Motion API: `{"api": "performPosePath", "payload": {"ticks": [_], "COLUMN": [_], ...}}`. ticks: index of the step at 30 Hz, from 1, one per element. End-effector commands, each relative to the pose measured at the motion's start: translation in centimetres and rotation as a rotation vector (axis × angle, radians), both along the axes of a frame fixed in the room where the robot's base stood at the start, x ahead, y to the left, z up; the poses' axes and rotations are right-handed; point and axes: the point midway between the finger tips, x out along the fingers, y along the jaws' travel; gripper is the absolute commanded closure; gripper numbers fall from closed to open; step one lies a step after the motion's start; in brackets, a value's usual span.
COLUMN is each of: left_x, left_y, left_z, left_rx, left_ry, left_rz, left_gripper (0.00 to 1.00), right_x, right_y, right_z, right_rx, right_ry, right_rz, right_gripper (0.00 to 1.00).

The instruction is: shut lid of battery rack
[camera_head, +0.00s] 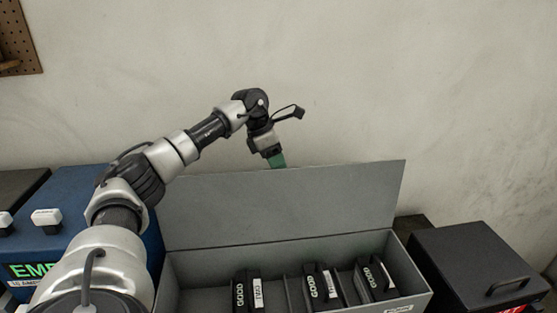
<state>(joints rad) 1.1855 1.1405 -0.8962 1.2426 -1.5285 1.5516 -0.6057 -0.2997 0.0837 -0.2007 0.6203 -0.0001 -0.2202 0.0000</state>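The battery rack (413,287) is a long grey box at the bottom centre. Its grey lid (285,205) stands open, roughly upright along the back edge. Black batteries labelled GOOD stand in the rack: one left of its middle (240,291), one in the middle (312,290) and one at the right (366,277). My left arm reaches over from the left, and my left gripper (277,160) points down at the lid's top edge, apparently behind it. A green part of it shows above the edge; its fingertips are hidden, and I cannot tell whether it touches the lid. My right gripper is not in view.
A blue box (73,195) with white latches and a green-lettered label stands left of the rack, partly behind my arm. A black box (465,255) with a handle stands close on the right. A plain wall (430,90) rises behind; a pegboard (18,40) hangs upper left.

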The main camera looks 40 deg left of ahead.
Motion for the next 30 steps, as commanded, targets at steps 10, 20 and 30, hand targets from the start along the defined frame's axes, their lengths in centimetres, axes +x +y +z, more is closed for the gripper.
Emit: {"api": "performPosePath", "payload": {"ticks": [10, 20, 30], "left_x": [0.29, 0.3, 0.26], "left_y": [-0.39, -0.39, -0.32], "left_z": [-1.13, -1.09, -1.07], "left_rx": [0.0, 0.0, 0.003], "left_ry": [-0.001, -0.001, -0.005], "left_rz": [-0.001, -0.001, 0.001], "left_gripper": [0.62, 0.99, 1.0], "right_x": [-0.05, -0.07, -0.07], "right_y": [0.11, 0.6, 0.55], "right_z": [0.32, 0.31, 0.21], "right_rx": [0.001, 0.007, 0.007], "right_ry": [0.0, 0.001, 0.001], "right_rz": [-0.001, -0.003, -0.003], "right_gripper": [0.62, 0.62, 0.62]}}
